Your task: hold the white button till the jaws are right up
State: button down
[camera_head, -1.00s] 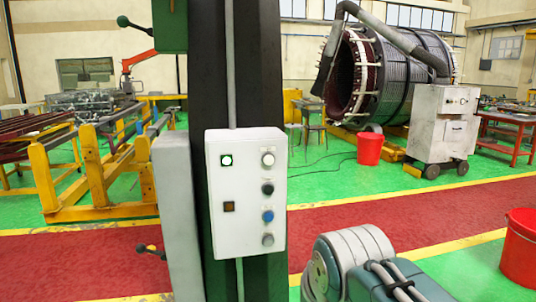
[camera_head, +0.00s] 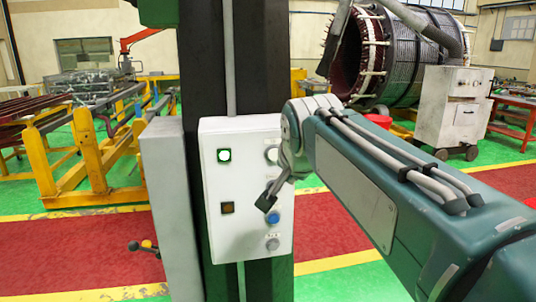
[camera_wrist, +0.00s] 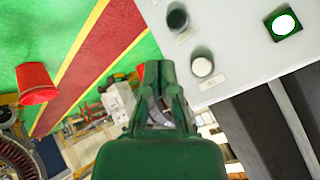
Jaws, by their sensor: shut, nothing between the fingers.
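The white control box (camera_head: 245,215) is fixed to a dark column. In the wrist view my gripper (camera_wrist: 159,68) is shut and empty. Contact with the panel cannot be told. The black button (camera_wrist: 177,19) is hidden in the head view. The jaws to be raised are not identifiable.
A lit lamp (camera_head: 224,155) and a dark amber lamp (camera_head: 227,208) are on the box's left side. A grey knob (camera_head: 272,244) is below the blue button. A grey cabinet (camera_head: 170,210) with a lever stands left of the column.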

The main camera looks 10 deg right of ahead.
aim_at(274, 154)
jog(key=shift+a, duration=0.2)
jog(key=w, duration=0.9)
jog(key=shift+d, duration=0.15)
dwell(1.2)
jog(key=shift+w, duration=0.3)
